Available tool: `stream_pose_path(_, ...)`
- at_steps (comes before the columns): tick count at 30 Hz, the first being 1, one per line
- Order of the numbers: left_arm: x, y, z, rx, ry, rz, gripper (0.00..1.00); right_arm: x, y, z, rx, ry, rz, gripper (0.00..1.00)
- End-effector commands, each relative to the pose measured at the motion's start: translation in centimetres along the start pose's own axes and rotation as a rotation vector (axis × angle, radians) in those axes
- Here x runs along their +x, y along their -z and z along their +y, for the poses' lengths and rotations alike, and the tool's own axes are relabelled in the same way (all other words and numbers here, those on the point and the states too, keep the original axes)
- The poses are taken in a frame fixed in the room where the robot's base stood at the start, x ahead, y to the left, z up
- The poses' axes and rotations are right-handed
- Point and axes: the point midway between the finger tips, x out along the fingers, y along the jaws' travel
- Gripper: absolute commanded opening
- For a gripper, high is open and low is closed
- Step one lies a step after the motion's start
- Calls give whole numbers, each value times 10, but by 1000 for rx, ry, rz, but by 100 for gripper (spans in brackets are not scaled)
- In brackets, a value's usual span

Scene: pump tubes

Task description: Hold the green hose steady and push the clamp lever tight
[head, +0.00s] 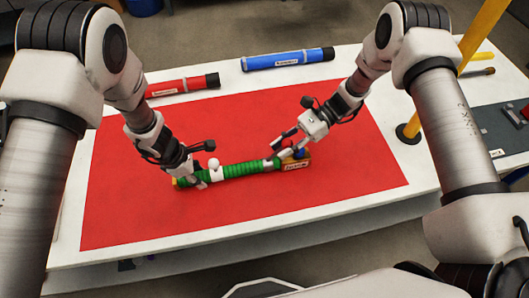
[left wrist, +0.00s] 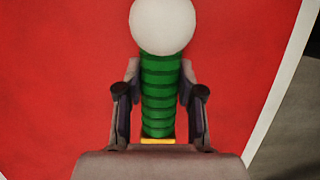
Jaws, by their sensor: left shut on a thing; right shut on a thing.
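The green hose (head: 240,170) is a ribbed tube lying across the red mat. It also shows in the left wrist view (left wrist: 160,88). A white band with a round white knob (head: 213,162), which looks like the clamp lever, is on its left part. The knob is large in the left wrist view (left wrist: 163,25). My left gripper (head: 199,180) is shut on the hose left of the band, with a finger on each side (left wrist: 160,112). My right gripper (head: 273,158) is at the hose's right end and appears shut on it; its exact contact is unclear.
A red tube (head: 185,86) and a blue tube (head: 288,59) lie at the back. A yellow post (head: 410,131) stands at the right. The front of the red mat (head: 250,215) is clear.

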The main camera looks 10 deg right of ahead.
Motion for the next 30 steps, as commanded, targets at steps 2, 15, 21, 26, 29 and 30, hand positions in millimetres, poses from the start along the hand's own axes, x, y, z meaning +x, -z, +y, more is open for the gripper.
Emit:
stream_pose_path(2,2,1,-2,1,5,1,0,0,4,0,-5,2,-26,0)
stream_pose_path(15,2,1,-2,1,4,1,0,-6,-1,1,-25,3,-82,0)
stream_pose_path(21,2,1,-2,1,5,3,0,-7,-5,1,-25,2,-83,0)
stream_pose_path(26,2,1,-2,0,5,3,0,-7,-5,1,-25,2,-84,44)
stream_pose_path(29,2,1,-2,0,5,3,0,-7,-4,2,-24,2,-83,71)
stream_pose_path(30,2,1,-2,0,4,2,0,-7,-4,2,-24,1,-83,71)
